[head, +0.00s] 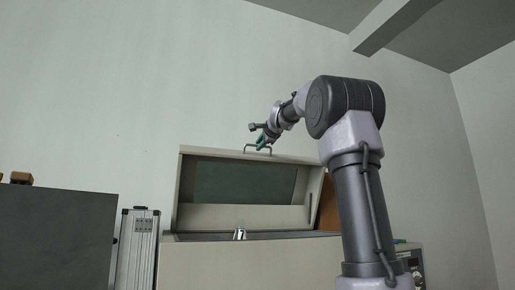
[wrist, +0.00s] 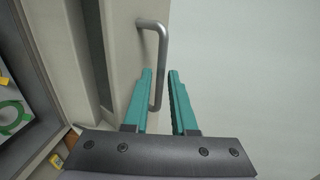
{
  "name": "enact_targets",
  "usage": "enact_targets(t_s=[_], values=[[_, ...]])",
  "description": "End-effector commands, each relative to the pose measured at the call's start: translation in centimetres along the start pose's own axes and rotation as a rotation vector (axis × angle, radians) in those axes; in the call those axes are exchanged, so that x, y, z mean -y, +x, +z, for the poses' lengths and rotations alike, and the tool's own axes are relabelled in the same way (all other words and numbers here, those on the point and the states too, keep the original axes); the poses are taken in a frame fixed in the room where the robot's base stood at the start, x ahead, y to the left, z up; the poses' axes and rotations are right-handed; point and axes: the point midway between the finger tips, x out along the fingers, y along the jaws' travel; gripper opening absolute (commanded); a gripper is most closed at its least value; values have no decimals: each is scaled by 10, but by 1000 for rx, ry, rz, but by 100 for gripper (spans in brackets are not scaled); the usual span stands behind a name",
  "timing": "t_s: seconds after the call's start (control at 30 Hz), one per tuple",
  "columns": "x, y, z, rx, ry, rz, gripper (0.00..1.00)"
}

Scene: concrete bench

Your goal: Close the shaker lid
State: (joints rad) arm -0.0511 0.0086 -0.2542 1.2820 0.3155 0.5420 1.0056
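The shaker (head: 245,262) is a large beige box on the bench. Its lid (head: 240,216), a beige frame with a dark window, is tilted up and open. A grey metal handle (head: 258,148) stands on the lid's upper edge. My gripper (head: 262,138) is at this handle. In the wrist view the handle (wrist: 161,50) runs down between the two teal fingers of my gripper (wrist: 160,75). The fingers are apart, with a gap visible on the right side of the bar. I cannot tell whether the left finger touches it.
In the wrist view, a green ring-shaped item (wrist: 14,118) shows inside the shaker at left. A silver case (head: 138,250) and a dark grey box (head: 55,240) stand left of the shaker. An instrument with a dial (head: 412,262) is at right. The wall behind is bare.

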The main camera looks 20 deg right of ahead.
Motion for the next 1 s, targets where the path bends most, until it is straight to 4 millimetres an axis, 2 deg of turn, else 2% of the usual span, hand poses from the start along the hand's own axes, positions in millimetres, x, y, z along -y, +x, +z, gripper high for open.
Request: enact_targets(t_s=[0.1,0.2,0.53,0.57,0.6,0.63,1.0], values=[[0,17,0,0,0,1,25],[0,24,0,0,-1,0,25],[0,28,0,0,-1,0,25],[0,28,0,0,-1,0,21],[0,28,0,0,-1,0,6],[0,28,0,0,-1,0,0],[0,28,0,0,-1,0,0]])
